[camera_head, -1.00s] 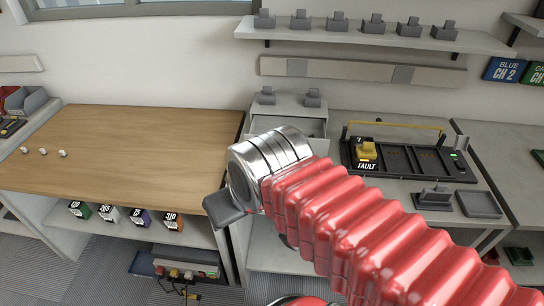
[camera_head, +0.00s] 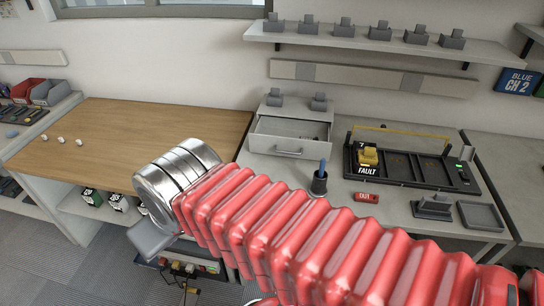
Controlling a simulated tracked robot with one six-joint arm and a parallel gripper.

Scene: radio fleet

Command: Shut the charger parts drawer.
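The charger parts drawer (camera_head: 285,148) is a light grey drawer in a small grey cabinet (camera_head: 300,112) on the bench. It is pulled open, with its front and handle toward me and its inside showing. My arm, in a red ribbed sleeve, crosses the front of the picture from lower right to left. My gripper (camera_head: 150,240) is at the arm's left end, below and left of the drawer and apart from it. Only a grey part of it shows past the metal wrist rings. Whether its fingers are open or shut is hidden.
A dark cup with a blue pen (camera_head: 319,180) stands right of the drawer's front. A red OUT tag (camera_head: 367,197) lies nearby. A charger rack (camera_head: 415,168) holds a yellow radio marked FAULT (camera_head: 368,157). A wooden table (camera_head: 110,145) is mostly clear at left.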

